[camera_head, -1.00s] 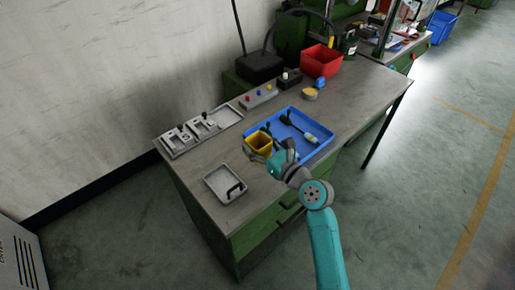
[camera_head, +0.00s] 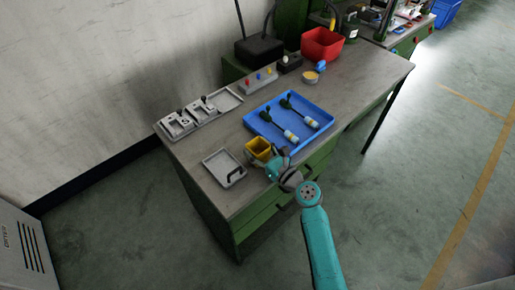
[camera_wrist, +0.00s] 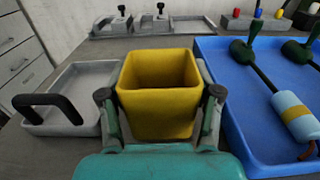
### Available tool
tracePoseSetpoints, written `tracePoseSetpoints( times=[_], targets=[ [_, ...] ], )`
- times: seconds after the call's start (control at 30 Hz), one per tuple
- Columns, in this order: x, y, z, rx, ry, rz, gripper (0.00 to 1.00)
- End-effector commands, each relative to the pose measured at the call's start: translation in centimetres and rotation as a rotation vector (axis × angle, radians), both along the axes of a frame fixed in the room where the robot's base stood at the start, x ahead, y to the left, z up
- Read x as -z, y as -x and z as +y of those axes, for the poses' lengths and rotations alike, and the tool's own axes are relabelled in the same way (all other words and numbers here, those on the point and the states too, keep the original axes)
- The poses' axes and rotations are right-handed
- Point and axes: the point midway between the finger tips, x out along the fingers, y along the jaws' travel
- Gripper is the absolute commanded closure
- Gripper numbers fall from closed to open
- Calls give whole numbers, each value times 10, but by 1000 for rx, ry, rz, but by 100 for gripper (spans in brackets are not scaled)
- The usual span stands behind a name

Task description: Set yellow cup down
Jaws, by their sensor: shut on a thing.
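The yellow cup (camera_head: 259,148) is square, open at the top and looks empty inside. It is upright between the grey tray and the blue tray, near the front edge of the bench. My gripper (camera_head: 266,158) is shut on the cup, with one finger on each side, as the wrist view shows around the cup (camera_wrist: 160,95). The cup's base is hidden by my gripper, so I cannot tell whether it touches the bench (camera_head: 205,148).
A blue tray (camera_wrist: 225,120) with two dark-handled tools is close on the right. A grey tray with a black handle (camera_wrist: 85,78) is close on the left. Grey fixtures (camera_head: 198,121), a button box (camera_head: 258,80) and a red bin (camera_head: 322,43) stand behind.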

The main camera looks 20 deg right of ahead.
Motion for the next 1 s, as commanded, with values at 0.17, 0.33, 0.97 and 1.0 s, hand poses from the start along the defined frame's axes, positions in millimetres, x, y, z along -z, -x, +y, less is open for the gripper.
tracePoseSetpoints(
  times=[0.17, 0.33, 0.97, 1.0],
  targets=[
    [2, 0, 0, 0, -1, 0, 68],
    [3, 0, 0, 0, -1, 0, 11],
    [1, 37, -13, 4, -1, 3, 11],
    [0, 45, -15, 4, -2, 2, 11]
  ],
)
